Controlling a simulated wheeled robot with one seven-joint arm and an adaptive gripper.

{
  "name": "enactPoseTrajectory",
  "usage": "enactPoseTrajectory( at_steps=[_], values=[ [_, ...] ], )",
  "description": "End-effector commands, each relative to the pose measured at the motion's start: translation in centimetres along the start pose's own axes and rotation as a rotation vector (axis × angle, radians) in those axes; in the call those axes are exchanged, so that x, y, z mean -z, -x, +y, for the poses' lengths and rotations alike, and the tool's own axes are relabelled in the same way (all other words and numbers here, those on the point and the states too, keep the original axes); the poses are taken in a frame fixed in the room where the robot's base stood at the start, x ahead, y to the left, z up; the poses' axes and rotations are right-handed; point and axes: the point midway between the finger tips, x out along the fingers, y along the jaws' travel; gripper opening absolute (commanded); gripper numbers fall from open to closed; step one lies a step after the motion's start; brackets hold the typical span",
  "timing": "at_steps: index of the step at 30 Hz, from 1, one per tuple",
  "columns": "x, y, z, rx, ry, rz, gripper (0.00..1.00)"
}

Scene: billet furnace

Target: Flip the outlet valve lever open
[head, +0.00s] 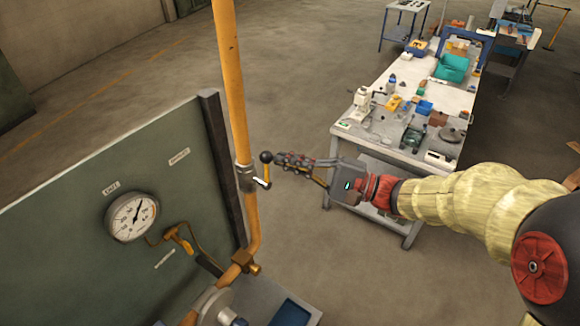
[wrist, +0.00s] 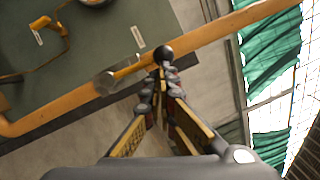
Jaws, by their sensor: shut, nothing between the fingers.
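A valve (head: 246,178) sits on the upright orange pipe (head: 231,85). Its short yellow lever (head: 267,171) ends in a black ball knob (head: 266,157) and lies roughly along the pipe, knob upward. My gripper (head: 279,160) is shut and empty, coming from the right. Its fingertips (wrist: 161,72) are beside the knob; I cannot tell whether they touch it. A second yellow handle (head: 181,240) is on the green panel. The panel labels are too small to read.
The green panel (head: 85,185) carries a round pressure gauge (head: 132,217) left of the pipe. A dark post (head: 222,165) stands behind the pipe. A cluttered workbench (head: 352,128) stands behind my arm. The floor (head: 300,65) between pipe and bench is clear.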

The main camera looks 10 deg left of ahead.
Motion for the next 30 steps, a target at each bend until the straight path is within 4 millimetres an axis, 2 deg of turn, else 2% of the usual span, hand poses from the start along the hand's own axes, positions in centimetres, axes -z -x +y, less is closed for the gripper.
enactPoseTrajectory(
  at_steps=[6,20,25,30],
  values=[
    [-0.4,-0.2,0.3,-0.019,0.058,-0.002,0.00],
    [-0.6,-0.2,0.1,-0.022,0.066,-0.003,0.00],
    [0.4,0.3,0.2,-0.021,0.067,-0.001,0.00],
    [2.5,1.6,0.7,-0.021,0.066,-0.002,0.00]
  ],
)
